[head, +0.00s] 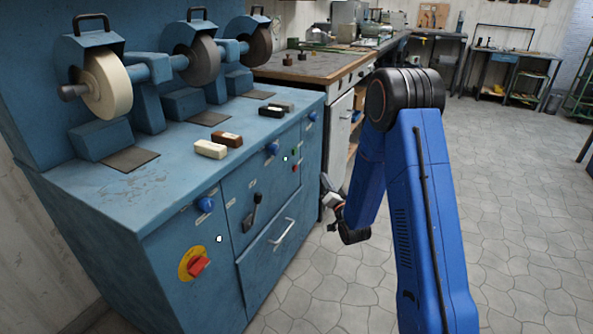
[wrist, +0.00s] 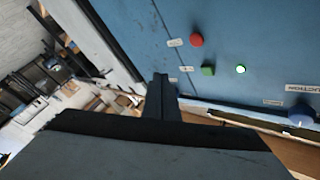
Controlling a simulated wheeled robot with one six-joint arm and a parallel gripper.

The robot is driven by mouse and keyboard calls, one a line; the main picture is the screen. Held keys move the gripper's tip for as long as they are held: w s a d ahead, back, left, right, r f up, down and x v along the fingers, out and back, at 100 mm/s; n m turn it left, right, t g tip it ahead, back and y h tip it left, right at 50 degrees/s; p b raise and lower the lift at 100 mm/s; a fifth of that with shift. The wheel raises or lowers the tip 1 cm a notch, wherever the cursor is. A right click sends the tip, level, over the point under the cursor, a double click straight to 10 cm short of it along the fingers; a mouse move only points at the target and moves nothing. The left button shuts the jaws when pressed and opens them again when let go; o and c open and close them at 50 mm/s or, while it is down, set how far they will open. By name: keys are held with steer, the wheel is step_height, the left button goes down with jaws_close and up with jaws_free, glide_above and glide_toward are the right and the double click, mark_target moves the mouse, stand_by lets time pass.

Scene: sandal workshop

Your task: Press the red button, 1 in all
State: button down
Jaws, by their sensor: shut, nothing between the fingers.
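The small round red button (head: 295,168) is on the front panel of the blue grinding machine, just below a green button. In the wrist view the red button (wrist: 196,40) shows clearly, up and to the right of my fingertips. My gripper (head: 325,182) is shut and empty, in front of the right end of the machine's front. In the wrist view my gripper (wrist: 161,78) points towards the panel, apart from the red button in the picture. Whether the fingertips touch the panel cannot be told.
A blue knob (wrist: 301,114) is near too. A red rotary switch (head: 197,265) on yellow is lower left. A workbench (head: 315,68) stands behind; open floor lies right.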

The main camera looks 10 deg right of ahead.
steer(key=shift+w+a, duration=0.1)
steer(key=w+a, duration=0.5)
steer(key=a, duration=0.2)
stand_by(0.4)
stand_by(2.0)
steer(key=shift+w+a, duration=0.25)
steer(key=shift+a, duration=0.05)
steer(key=shift+w+a, duration=0.25)
steer(key=shift+a, duration=0.1)
stand_by(0.9)
steer(key=shift+s+d, duration=0.1)
steer(key=shift+d, duration=0.05)
steer(key=shift+s+d, duration=0.4)
steer(key=shift+d, duration=0.15)
steer(key=shift+s+d, duration=0.1)
stand_by(0.4)
steer(key=shift+s+d, duration=0.7)
steer(key=shift+d, duration=0.25)
steer(key=shift+s+d, duration=0.7)
steer(key=shift+d, duration=0.25)
